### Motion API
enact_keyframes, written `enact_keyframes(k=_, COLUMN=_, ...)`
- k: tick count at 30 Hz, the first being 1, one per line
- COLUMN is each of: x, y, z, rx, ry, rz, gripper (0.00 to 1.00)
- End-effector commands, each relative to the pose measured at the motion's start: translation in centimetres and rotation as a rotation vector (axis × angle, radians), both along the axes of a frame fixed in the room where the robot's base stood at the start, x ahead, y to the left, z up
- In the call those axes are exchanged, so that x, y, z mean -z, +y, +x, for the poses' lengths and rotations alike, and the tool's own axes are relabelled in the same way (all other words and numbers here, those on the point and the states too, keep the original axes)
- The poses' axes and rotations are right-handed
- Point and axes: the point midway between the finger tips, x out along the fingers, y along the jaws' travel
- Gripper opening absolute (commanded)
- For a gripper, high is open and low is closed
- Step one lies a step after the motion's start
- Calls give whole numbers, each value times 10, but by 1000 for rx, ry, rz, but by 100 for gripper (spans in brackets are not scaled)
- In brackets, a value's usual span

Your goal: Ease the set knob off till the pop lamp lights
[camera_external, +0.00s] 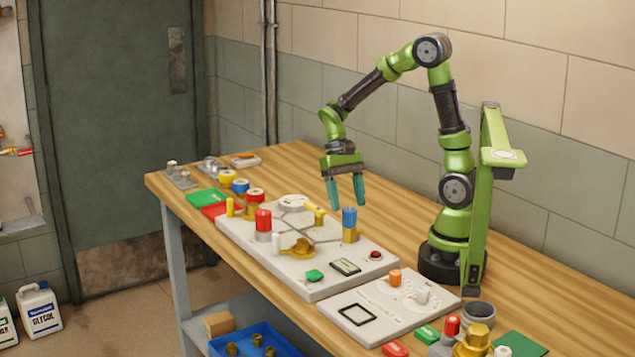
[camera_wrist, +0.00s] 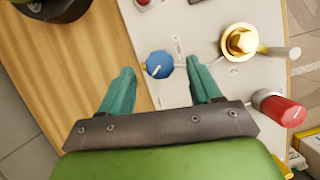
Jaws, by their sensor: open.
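A blue knob (camera_external: 349,218) with a pale pointer line stands on a brass body on the light panel (camera_external: 320,285). It also shows in the wrist view (camera_wrist: 159,65); I cannot read the label beside it to confirm it as the set knob. My gripper (camera_external: 346,206) is open above the panel. In the wrist view its teal fingers (camera_wrist: 160,68) appear on either side of the blue knob, not closed on it. A small dark red round piece (camera_external: 376,254), perhaps the pop lamp, sits near the panel's right end and looks unlit.
A red knob (camera_external: 263,220) and a brass fitting (camera_external: 299,248) stand on the same panel, with a small display (camera_external: 345,266). A second panel (camera_external: 370,315) with orange and white knobs lies to the right. Bare wood (camera_external: 300,160) is behind.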

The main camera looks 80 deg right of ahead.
Motion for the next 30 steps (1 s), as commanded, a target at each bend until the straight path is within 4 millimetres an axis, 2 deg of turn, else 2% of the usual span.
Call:
enact_keyframes(k=3, x=18, y=7, z=-5, rx=-2, ry=4, rz=2, gripper=63)
enact_keyframes(k=7, x=29, y=10, z=-8, rx=-1, ry=2, rz=1, gripper=63)
enact_keyframes(k=18, x=34, y=12, z=-9, rx=-1, ry=-1, rz=-1, gripper=63)
enact_keyframes(k=20, x=34, y=12, z=-9, rx=-1, ry=-1, rz=-1, gripper=56)
enact_keyframes(k=27, x=34, y=11, z=-8, rx=-1, ry=-1, rz=-1, gripper=19)
enact_keyframes(k=30, x=34, y=11, z=-8, rx=-1, ry=-1, rz=-1, gripper=8)
